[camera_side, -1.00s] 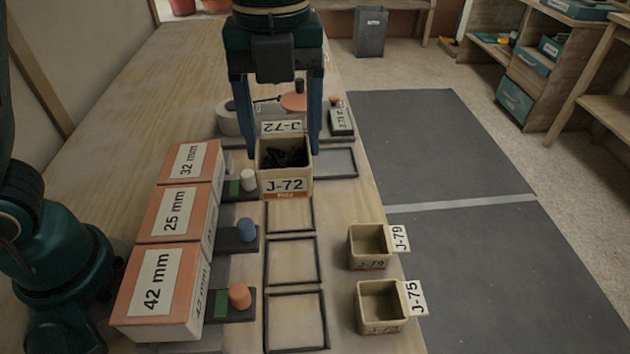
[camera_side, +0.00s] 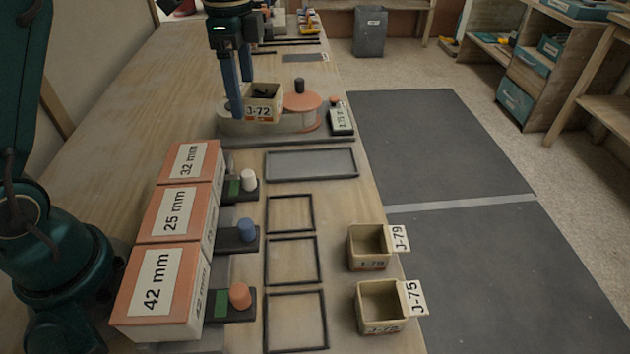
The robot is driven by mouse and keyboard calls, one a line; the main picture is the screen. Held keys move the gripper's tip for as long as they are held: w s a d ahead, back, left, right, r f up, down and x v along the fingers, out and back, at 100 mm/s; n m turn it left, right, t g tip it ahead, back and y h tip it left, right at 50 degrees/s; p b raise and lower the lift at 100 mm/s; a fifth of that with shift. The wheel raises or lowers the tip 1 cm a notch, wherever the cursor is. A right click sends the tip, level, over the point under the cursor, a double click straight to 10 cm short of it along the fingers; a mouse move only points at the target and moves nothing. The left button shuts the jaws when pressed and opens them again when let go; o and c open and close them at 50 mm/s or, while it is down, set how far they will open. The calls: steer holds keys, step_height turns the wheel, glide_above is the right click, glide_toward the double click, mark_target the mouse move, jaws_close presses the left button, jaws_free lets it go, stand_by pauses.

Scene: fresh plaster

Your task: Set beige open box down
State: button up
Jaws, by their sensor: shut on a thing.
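The beige open box labelled J-72 (camera_side: 262,111) has dark contents inside. It appears upright, at or over the grey base of a device with an orange disc (camera_side: 303,104) at the back of the bench. My gripper (camera_side: 243,98) is shut on the box, with its fingers at the box's left side. Whether the box's bottom touches the grey base is unclear from this angle. Two similar beige open boxes, J-79 (camera_side: 369,262) and J-75 (camera_side: 379,312), stand apart at the right edge of the bench and look empty.
Three empty dark-framed squares (camera_side: 291,237) and a grey rectangular pad (camera_side: 312,151) lie clear in the middle. Orange boxes labelled 32 mm (camera_side: 190,163), 25 mm (camera_side: 174,214) and 42 mm (camera_side: 157,279) line the left, with small coloured knobs beside them. A small labelled device (camera_side: 341,120) stands at the back right.

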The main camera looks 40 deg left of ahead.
steer(key=a+f+n, duration=0.2)
steer(key=a, duration=0.4)
steer(key=w+d+f, duration=0.1)
steer(key=d+f, duration=0.1)
steer(key=d, duration=0.1)
steer(key=w+d+f, duration=0.2)
steer(key=d, duration=0.1)
steer(key=w+d+f, duration=0.1)
steer(key=d+f, duration=0.1)
steer(key=d, duration=0.2)
steer(key=shift+w+f, duration=0.1)
steer(key=shift+w, duration=0.05)
steer(key=shift+f, duration=2.05)
steer(key=shift+f, duration=0.1)
steer(key=o, duration=1.5)
steer(key=shift+c, duration=0.2)
